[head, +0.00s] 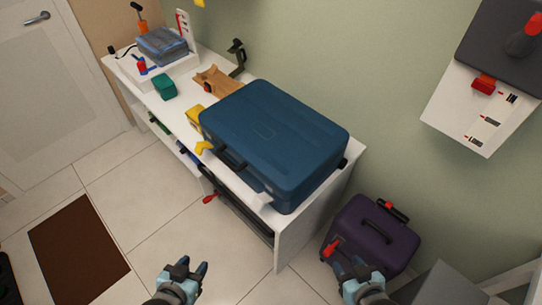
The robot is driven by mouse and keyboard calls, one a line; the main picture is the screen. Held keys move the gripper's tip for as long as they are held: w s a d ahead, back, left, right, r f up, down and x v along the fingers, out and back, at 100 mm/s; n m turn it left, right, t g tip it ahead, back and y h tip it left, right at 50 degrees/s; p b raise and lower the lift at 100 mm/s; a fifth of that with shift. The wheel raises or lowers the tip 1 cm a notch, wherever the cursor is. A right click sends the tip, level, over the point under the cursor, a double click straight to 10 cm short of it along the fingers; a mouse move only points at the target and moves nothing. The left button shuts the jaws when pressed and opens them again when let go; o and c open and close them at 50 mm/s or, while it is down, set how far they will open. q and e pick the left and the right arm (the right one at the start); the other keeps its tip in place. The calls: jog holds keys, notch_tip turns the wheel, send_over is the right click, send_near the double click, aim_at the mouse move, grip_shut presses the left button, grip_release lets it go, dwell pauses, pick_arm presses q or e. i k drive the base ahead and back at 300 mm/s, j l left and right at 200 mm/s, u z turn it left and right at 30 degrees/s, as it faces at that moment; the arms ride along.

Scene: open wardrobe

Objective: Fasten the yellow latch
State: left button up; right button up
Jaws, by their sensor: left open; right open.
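A large blue suitcase (275,135) lies flat and closed on the white bench. A yellow latch (203,147) sticks out at the left end of its front side, left of the dark handle (231,159). A pale latch-like piece (262,199) is at the right end of that side. Whether the yellow latch is fastened cannot be told at this size. My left gripper (190,269) is open and empty above the floor, well below the yellow latch in the picture. My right gripper (358,270) is open and empty, in front of the purple suitcase.
A purple suitcase (375,232) with red parts stands right of the white bench (296,238). A yellow object (194,114), a green box (164,86) and a wooden piece (218,80) lie left of the blue suitcase.

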aim_at(200, 146)
jog(key=j+z, duration=0.15)
jog(key=z, duration=0.4)
jog(key=j+z, duration=0.3)
jog(key=j, duration=0.2)
jog(key=k+j+z, duration=0.1)
jog(key=j+z, duration=0.25)
jog(key=j, duration=0.15)
jog(key=k+j+z, duration=0.1)
jog(key=j, duration=0.25)
jog(key=k+j, duration=0.1)
jog(key=j, duration=0.25)
jog(key=k+j+z, duration=0.15)
jog(key=j, duration=0.2)
jog(key=k+j, duration=0.1)
jog(key=j, duration=0.25)
jog(key=k+j, duration=0.15)
jog(key=j, duration=0.25)
jog(key=k+j, duration=0.1)
jog(key=j, duration=0.25)
jog(key=k+j, duration=0.15)
jog(key=j, duration=0.2)
jog(key=k+j, duration=0.1)
jog(key=j, duration=0.25)
